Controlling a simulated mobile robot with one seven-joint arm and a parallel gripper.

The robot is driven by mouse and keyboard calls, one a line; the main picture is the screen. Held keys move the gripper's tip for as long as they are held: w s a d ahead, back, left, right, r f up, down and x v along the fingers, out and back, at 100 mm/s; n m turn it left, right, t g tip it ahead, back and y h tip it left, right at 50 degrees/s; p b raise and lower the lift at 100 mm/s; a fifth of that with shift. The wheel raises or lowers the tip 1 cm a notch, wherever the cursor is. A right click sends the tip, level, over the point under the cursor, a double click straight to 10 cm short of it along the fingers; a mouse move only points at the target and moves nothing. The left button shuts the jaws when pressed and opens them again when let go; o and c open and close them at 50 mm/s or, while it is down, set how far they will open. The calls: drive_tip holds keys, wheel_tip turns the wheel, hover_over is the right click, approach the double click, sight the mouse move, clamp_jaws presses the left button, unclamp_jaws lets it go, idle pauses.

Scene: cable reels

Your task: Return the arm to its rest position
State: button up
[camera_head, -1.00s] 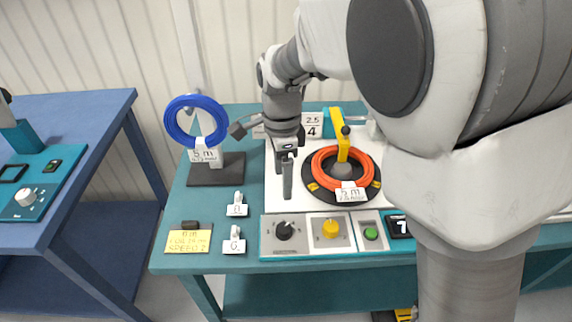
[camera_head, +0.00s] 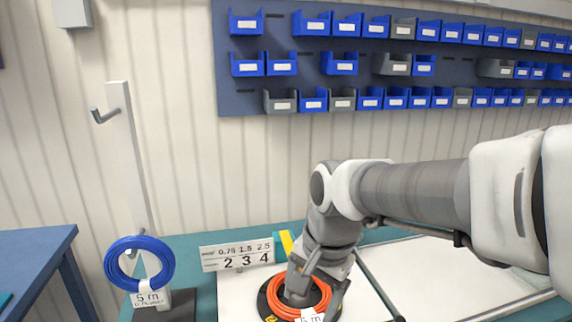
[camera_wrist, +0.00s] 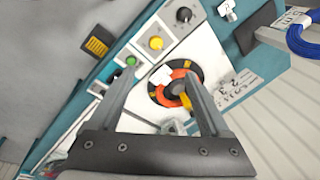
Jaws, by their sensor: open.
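My gripper (camera_head: 322,280) is open and empty in the head view, in front of and above the orange cable reel (camera_head: 318,294). In the wrist view my gripper (camera_wrist: 158,88) shows its two fingers spread apart. The orange reel (camera_wrist: 161,94) lies beyond them on the white panel of the bench, with a black base and a yellow arm. My arm reaches in from the right of the head view, its forearm roughly level and its wrist bent down. No contact with the reel can be made out.
A blue cable coil (camera_head: 140,262) hangs on a stand at the left. A number plate (camera_head: 237,255) stands behind the reel. A hook post (camera_head: 124,150) rises behind the coil. Blue and grey bins (camera_head: 400,63) line the wall.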

drive_tip(key=s+d+r+n+t+h, duration=0.1)
drive_tip(key=s+d+r+n+t, duration=0.1)
drive_tip(key=s+d+n, duration=0.5)
drive_tip(key=s+d+t, duration=0.1)
drive_tip(key=s+d, duration=0.2)
drive_tip(key=shift+r+t, duration=0.3)
drive_tip(key=shift+r, duration=0.05)
